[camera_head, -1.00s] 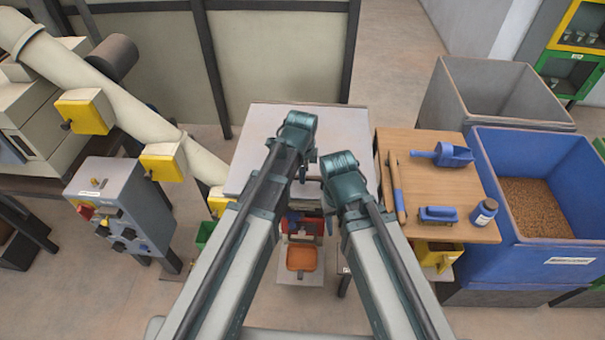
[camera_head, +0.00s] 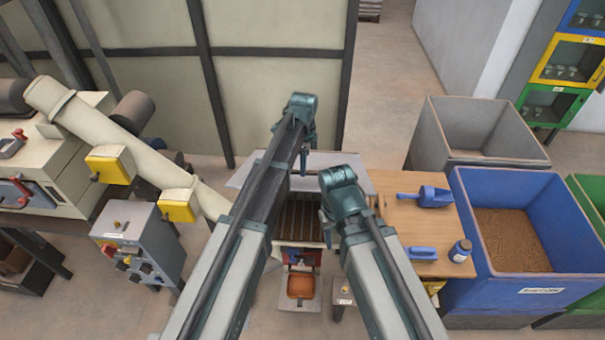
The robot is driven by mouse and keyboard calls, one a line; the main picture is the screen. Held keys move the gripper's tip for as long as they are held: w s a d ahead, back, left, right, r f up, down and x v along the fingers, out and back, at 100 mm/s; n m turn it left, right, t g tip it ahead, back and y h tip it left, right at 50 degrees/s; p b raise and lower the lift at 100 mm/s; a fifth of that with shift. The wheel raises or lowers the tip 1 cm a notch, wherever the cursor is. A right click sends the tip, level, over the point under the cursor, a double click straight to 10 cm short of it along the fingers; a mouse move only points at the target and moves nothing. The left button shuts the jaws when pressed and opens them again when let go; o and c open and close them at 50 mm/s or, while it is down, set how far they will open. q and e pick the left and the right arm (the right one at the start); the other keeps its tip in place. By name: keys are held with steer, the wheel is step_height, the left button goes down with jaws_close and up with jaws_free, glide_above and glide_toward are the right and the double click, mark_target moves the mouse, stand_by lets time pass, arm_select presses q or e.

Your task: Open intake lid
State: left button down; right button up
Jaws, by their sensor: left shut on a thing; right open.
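The intake lid (camera_head: 347,174) is a pale grey panel at the centre. It looks raised and tilted, seen foreshortened, and a dark slatted opening (camera_head: 318,222) shows in front of it. My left gripper (camera_head: 303,170) is shut at the lid, in front of its middle; its exact grip point is too small to make out. My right gripper (camera_head: 326,220) is open and empty, lower and to the right, in front of the opening's right side. My two forearms hide parts of the lid and the opening.
A blue bin (camera_head: 515,285) of pellets and a grey bin (camera_head: 478,128) stand beyond. A control box (camera_head: 137,240) and a sloping tube (camera_head: 115,140) are left.

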arm_select(q)
steer(key=shift+w+r+p, duration=1.3)
steer(key=shift+w+r, duration=0.5)
steer(key=shift+w, duration=0.15)
arm_select(e)
steer(key=shift+s+r, duration=0.1)
steer(key=shift+r, duration=1.7)
arm_select(q)
steer(key=c, duration=1)
jaws_free()
steer(key=shift+o, duration=1.2)
steer(key=shift+w+f, duration=0.2)
steer(key=shift+w, duration=0.15)
steer(key=shift+s, duration=0.1)
arm_select(e)
steer(key=shift+w+f, duration=0.1)
steer(key=shift+w, duration=0.25)
arm_select(q)
steer(key=shift+s, duration=0.2)
